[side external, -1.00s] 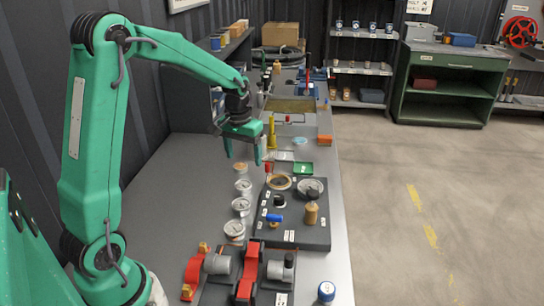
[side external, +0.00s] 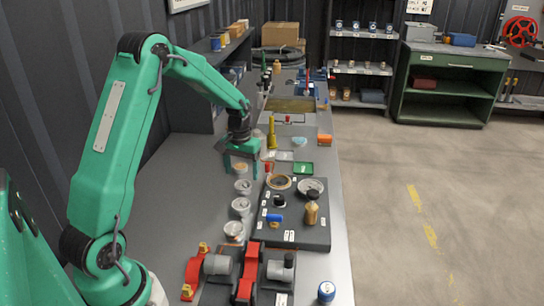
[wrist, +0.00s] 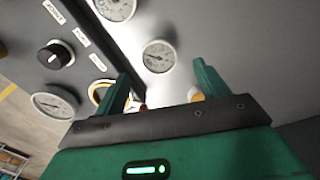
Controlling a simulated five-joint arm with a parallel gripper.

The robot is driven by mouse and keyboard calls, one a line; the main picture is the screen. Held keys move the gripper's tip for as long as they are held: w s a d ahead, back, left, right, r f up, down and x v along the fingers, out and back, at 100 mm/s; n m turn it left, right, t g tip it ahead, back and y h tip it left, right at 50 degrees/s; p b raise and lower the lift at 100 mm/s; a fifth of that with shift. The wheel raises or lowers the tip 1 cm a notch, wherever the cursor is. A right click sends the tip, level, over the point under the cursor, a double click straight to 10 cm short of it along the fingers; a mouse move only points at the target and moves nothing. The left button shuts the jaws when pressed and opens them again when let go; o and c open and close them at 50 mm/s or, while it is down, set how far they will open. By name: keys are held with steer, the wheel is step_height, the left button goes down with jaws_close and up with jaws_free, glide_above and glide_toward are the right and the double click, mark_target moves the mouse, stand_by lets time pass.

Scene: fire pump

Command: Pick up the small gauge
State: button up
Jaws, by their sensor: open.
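Several round white-faced gauges stand in a row on the grey bench. The smaller-looking gauge (side external: 242,187) is at the far end of these gauges, and its dial also shows in the wrist view (wrist: 158,57). A larger gauge (side external: 240,207) stands nearer the camera and is cut off at the top of the wrist view (wrist: 115,8). My gripper (side external: 242,172) is open and empty, pointing down just beyond the small gauge. In the wrist view, the dial lies ahead of the gap between the two green fingers (wrist: 161,76), apart from both.
An orange-topped cup (side external: 240,167) is close to the fingers, partly hidden in the wrist view. A dark panel (side external: 290,237) with a knob, another gauge and a brass part lies to the right. Red clamps (side external: 250,270) lie at the front. Bare bench lies to the left.

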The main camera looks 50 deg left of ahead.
mark_target(243, 185)
steer(key=shift+f, duration=0.2)
steer(key=shift+f, duration=2.5)
steer(key=shift+c, duration=0.2)
steer(key=c, duration=1.1)
